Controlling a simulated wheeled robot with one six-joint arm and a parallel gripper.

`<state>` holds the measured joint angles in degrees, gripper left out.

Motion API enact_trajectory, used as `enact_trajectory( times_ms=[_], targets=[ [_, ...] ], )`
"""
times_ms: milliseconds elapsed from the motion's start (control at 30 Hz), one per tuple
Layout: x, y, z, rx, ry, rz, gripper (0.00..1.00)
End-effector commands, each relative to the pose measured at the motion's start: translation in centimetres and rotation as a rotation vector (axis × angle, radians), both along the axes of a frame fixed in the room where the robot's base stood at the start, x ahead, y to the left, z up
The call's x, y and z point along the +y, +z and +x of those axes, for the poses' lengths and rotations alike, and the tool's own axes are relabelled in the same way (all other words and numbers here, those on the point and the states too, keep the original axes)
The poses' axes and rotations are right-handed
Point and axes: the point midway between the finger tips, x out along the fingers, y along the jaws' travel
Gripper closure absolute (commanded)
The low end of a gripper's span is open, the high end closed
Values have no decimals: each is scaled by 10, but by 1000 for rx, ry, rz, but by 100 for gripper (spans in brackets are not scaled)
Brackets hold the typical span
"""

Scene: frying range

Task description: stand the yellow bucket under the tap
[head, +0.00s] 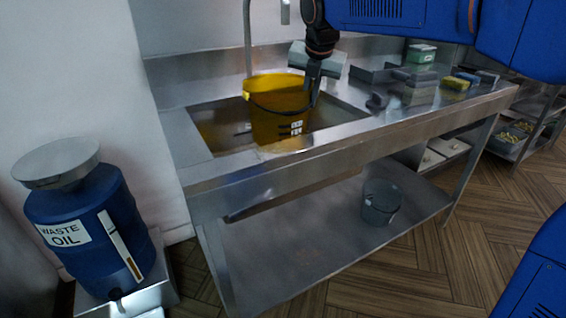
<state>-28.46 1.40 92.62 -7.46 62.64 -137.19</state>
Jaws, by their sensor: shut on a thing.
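The yellow bucket (277,112) is upright at the sink basin (205,130) in the steel counter, with its dark handle hanging across its front. My gripper (312,88) is shut on the bucket at its right rim. The fingertips are partly hidden against the bucket. The tap (248,40) rises behind the bucket, and its spout end (285,12) shows at the top, above the bucket's rear right side. I cannot tell whether the bucket's base touches the basin floor.
A blue waste oil drum (85,225) with a funnel stands at the left. A grey bucket (381,200) sits on the lower shelf. Sponges (455,83), a green-topped box (421,53) and dark items (377,101) lie on the counter to the right. Wooden floor is clear in front.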

Motion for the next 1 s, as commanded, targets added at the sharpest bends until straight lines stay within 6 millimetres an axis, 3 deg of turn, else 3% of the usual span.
enact_trajectory(
  times_ms=[167,500,733,1000],
  targets=[
    [-11,-16,9,0,-12,0,100],
    [-12,-68,8,1,-12,1,100],
    [-11,-82,8,1,-11,2,100],
    [-11,-111,8,0,-11,1,100]
  ],
)
